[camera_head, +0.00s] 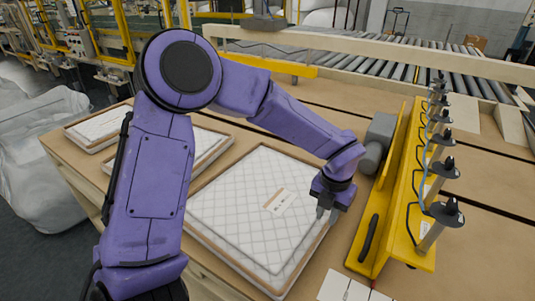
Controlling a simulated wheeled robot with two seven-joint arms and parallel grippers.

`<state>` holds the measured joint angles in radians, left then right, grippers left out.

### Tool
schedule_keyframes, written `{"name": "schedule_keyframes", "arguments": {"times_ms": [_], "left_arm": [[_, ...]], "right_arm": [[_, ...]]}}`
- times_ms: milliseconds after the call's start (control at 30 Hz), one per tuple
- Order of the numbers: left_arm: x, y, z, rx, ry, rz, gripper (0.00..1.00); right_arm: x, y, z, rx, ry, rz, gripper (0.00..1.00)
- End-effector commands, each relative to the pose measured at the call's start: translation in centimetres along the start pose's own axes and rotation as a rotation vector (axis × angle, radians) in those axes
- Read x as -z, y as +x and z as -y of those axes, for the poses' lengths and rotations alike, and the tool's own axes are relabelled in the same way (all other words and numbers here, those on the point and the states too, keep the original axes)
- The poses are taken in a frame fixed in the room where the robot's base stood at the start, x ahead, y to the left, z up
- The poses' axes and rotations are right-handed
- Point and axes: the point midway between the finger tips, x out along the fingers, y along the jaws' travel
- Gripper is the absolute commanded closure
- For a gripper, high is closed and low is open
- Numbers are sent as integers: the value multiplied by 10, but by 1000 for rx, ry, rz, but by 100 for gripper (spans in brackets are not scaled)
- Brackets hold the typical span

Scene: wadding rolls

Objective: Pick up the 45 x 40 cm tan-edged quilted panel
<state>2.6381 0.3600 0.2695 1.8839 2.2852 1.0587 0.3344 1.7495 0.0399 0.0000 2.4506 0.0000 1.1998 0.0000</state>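A white quilted panel with a tan edge (240,210) lies flat on the tan table in the middle front, with a small printed label (280,201) on top. Its size cannot be read from the picture. My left arm reaches across the panel from the left, hiding part of its left side. My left gripper (327,213) points down at the panel's right edge, with its fingertips close to that edge. Whether the fingers touch or grip the edge cannot be told. My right gripper is not in view.
Two more quilted panels lie to the left, one partly behind my arm (209,148) and one farther off (98,127). A yellow rail fixture (388,205) with several black-topped posts stands close right of the gripper. A white sheet (348,288) lies at the front.

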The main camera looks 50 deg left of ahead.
Motion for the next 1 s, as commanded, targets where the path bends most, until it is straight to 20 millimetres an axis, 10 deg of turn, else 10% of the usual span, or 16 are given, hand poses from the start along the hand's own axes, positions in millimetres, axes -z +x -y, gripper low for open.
{"name": "schedule_keyframes", "arguments": {"times_ms": [300,467,567,1000], "left_arm": [[0,40,0,0,-3,-1,74],[1,40,0,0,-4,0,74],[1,40,0,0,-4,-1,100],[-1,20,0,2,-6,5,100]], "right_arm": [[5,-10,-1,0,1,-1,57],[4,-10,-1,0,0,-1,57],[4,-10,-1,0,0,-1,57],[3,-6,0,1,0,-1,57]]}}
